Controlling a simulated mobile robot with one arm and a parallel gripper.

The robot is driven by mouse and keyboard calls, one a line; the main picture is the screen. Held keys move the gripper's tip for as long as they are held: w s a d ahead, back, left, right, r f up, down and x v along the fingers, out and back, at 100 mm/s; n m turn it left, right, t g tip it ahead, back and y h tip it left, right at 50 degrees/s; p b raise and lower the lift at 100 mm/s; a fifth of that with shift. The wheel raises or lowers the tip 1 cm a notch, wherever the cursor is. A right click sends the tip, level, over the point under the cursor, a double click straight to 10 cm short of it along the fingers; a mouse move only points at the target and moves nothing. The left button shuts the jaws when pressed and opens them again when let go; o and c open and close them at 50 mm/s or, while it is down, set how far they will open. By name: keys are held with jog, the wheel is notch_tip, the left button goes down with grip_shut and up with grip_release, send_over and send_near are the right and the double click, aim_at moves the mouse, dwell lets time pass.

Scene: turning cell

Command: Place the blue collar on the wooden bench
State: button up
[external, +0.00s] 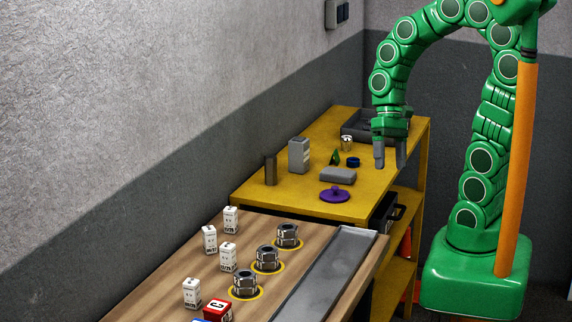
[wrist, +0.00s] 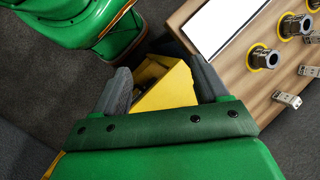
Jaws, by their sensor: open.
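The blue collar (external: 353,162) is a small dark blue ring lying on the yellow table (external: 300,193), between a green piece and my gripper. My gripper (external: 390,160) points down over the right part of the yellow table, right of the collar, with its fingers apart and nothing between them. In the wrist view my gripper (wrist: 160,82) is also open and empty, with a yellow surface beyond it; the collar does not show there. The wooden bench (external: 180,257) stands in front of the yellow table, and it also shows in the wrist view (wrist: 283,82).
The bench holds several white boxes (external: 228,256), hex nuts (external: 245,283) on yellow rings, a red block (external: 217,311) and a grey tray (external: 330,275). Near the collar are a purple lid (external: 337,195), a grey block (external: 338,175), a metal cup (external: 347,143) and a dark tray (external: 352,130).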

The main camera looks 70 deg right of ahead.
jog(key=w+d+f+m+t+y, duration=0.2)
jog(key=w+d+m+y, duration=0.1)
jog(key=w+d+m, duration=0.3)
jog(key=m+t+y, duration=0.2)
jog(key=m+t, duration=0.5)
jog(key=m, duration=0.4)
send_over(353, 159)
jog(key=s+a, duration=0.4)
jog(key=a, duration=0.2)
jog(key=f, duration=0.4)
jog(key=shift+d+f, duration=0.2)
jog(key=shift+f, duration=0.15)
jog(key=d+f+m+t, duration=0.1)
jog(key=d, duration=0.2)
jog(key=s+d+f+m+t, duration=0.1)
jog(key=d+m, duration=0.1)
jog(key=d, duration=0.2)
jog(key=d+f+m+t+h, duration=0.1)
jog(key=d+m, duration=0.1)
jog(key=d, duration=0.1)
jog(key=shift+s+d+f+t, duration=0.15)
jog(key=shift+s+f+t, duration=0.15)
jog(key=shift+s+t, duration=0.1)
jog(key=shift+x, duration=3.9)
jog(key=shift+r, duration=0.2)
jog(key=c, duration=1.3)
jog(key=shift+c, duration=0.2)
notch_tip(353, 159, up, 18)
